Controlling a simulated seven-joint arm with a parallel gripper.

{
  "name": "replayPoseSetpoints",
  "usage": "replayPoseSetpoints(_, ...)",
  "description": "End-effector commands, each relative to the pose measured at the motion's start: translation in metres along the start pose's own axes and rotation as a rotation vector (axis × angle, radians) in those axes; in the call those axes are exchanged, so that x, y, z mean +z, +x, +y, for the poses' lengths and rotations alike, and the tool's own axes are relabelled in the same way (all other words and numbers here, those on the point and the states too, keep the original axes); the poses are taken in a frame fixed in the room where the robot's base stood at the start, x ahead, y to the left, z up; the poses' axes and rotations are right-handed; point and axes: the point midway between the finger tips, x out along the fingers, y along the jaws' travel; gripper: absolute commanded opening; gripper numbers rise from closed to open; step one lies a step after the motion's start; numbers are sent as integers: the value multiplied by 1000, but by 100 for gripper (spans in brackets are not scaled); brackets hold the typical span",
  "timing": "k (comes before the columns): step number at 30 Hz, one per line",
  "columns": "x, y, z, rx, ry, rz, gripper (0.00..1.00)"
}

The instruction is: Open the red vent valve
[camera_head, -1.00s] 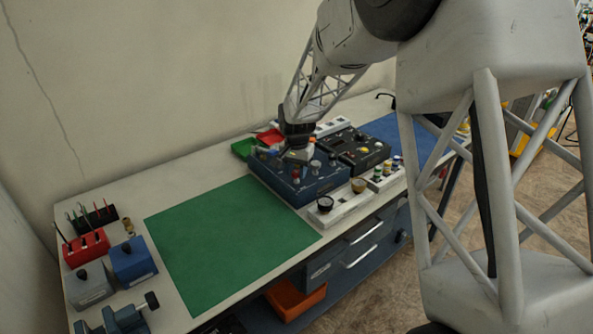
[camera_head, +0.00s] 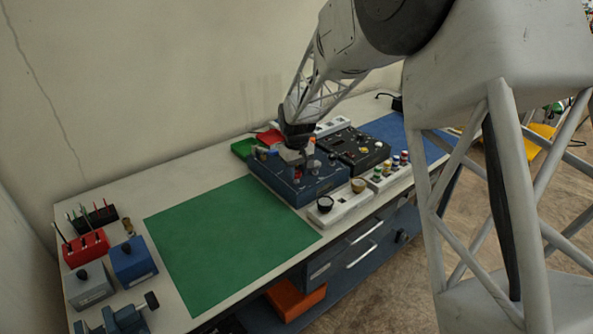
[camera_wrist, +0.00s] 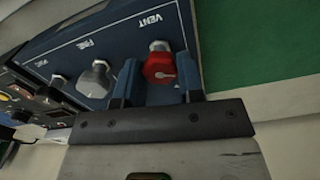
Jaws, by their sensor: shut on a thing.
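The red vent valve (camera_wrist: 160,67) is a red knob on a silver stem beside the word VENT in the wrist view. It stands on the dark blue trainer panel (camera_wrist: 107,38), with a FINE knob (camera_wrist: 95,78) and another silver knob beside it. My gripper (camera_wrist: 158,78) has a finger on either side of the red knob and is shut on it. In the head view my gripper (camera_head: 298,158) points down over the blue panel (camera_head: 320,187), and the fingertips and red knob are hard to make out there.
A black panel (camera_head: 352,149) with knobs stands right of the blue one. Green and red trays (camera_head: 243,148) lie behind it. The green mat (camera_head: 225,245) to the left is clear.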

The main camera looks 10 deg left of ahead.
Motion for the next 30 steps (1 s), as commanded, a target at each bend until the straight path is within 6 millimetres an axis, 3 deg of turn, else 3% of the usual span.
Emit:
replayPoseSetpoints(21, 0, 0, 0, 0, -672, 0, 11)
replayPoseSetpoints(30, 0, 0, 0, -1, -869, -1, 11)
